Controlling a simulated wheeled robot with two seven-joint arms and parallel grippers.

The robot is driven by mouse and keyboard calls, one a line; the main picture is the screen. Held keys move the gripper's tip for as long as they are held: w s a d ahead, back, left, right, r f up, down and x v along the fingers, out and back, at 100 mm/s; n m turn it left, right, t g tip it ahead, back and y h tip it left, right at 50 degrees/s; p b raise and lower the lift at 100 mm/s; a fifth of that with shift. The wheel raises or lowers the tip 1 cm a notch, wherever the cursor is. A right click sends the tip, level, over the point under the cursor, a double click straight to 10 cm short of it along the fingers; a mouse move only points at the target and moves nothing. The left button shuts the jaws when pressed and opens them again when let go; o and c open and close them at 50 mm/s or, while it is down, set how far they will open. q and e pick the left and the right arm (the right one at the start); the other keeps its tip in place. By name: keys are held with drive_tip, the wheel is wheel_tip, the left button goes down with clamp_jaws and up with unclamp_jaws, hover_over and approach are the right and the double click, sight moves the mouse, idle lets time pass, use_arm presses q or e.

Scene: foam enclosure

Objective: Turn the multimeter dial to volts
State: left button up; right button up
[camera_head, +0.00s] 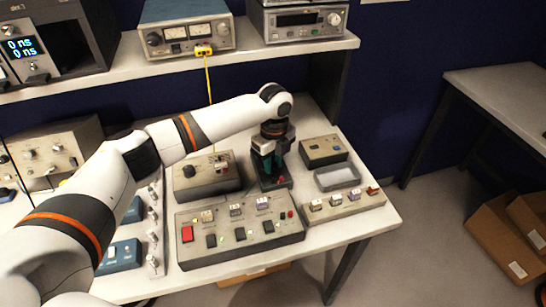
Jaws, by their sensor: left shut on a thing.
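The multimeter (279,184) is a small dark unit with a reddish spot near its front. It sits on the bench right of the middle, between a grey knobbed box and a shallow tray. My left gripper (268,164) points down over it and is shut on its dial. The fingers and wrist cover the dial, so its pointer and markings cannot be read. My right gripper is out of view.
The grey box (190,185) with a black knob stands close left. A panel with a red button (187,233) lies in front. The tray (337,178), a small box (322,150) and a switch strip (345,208) are at right. A yellow cable (208,85) hangs behind.

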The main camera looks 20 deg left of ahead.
sight(275, 165)
use_arm(q)
drive_tip(key=m+p, duration=0.1)
drive_tip(key=m, duration=0.2)
drive_tip(key=shift+r+p, duration=0.15)
drive_tip(key=shift+p, duration=0.2)
drive_tip(key=shift+m+p, duration=0.4)
drive_tip(key=shift+m, duration=1.2)
drive_tip(key=o, duration=1)
wheel_tip(275, 165, up, 12)
drive_tip(key=b, duration=0.2)
drive_tip(key=shift+w+d+b, duration=0.1)
drive_tip(key=shift+d+b, duration=0.05)
drive_tip(key=shift+b, duration=0.15)
drive_tip(key=shift+f, duration=0.2)
